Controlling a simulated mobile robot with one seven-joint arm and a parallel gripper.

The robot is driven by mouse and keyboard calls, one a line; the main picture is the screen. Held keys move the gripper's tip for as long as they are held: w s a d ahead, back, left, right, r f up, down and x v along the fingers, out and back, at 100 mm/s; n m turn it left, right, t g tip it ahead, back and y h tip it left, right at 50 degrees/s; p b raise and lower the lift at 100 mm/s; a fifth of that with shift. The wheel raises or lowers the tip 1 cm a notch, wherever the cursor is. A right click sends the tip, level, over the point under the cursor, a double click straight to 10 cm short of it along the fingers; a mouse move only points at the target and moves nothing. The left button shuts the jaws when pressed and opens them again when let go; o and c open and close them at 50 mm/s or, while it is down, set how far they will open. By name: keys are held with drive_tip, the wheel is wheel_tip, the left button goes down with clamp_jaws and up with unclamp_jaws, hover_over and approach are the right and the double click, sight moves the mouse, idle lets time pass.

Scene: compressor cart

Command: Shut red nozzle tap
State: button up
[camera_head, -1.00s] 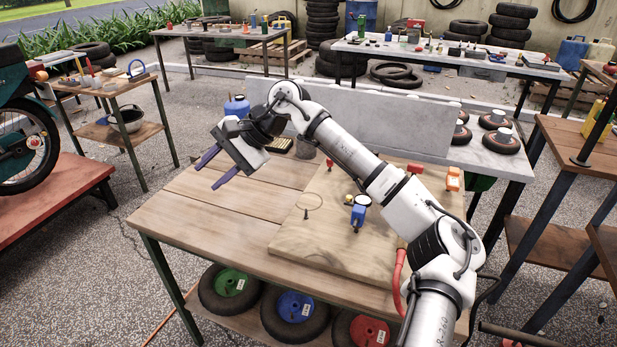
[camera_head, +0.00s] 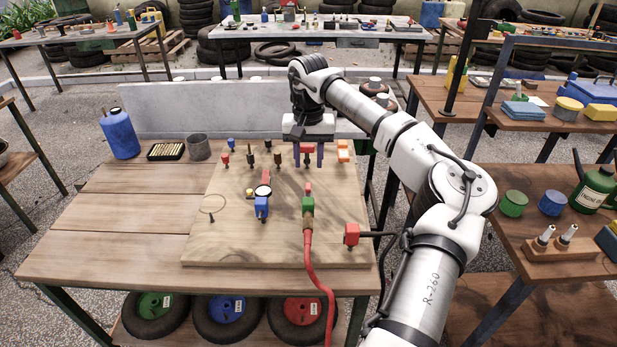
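A wooden board (camera_head: 230,235) on the workbench carries several small fittings. A red block-like part (camera_head: 308,148) near its back edge shows between the two blue fingers of my gripper (camera_head: 308,159). The fingers are apart and point down. I cannot tell whether they touch the red part or are just in front of it. A green valve (camera_head: 308,206) with a red top (camera_head: 308,188) and a red hose (camera_head: 318,268) stands nearer the front. A small red-topped fitting (camera_head: 225,159) stands at the back left. Which red part is the nozzle tap is not clear.
A blue gauge fitting (camera_head: 262,206), a red box with a black cable (camera_head: 352,235) and orange parts (camera_head: 344,150) share the board. A blue bottle (camera_head: 120,134) and grey cup (camera_head: 199,147) stand left. A grey panel (camera_head: 200,105) stands behind. The bench's left front is clear.

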sight(308, 186)
wheel_tip(308, 186, down, 7)
drive_tip(key=shift+f+p, duration=0.1)
drive_tip(key=shift+p, duration=0.55)
clamp_jaws()
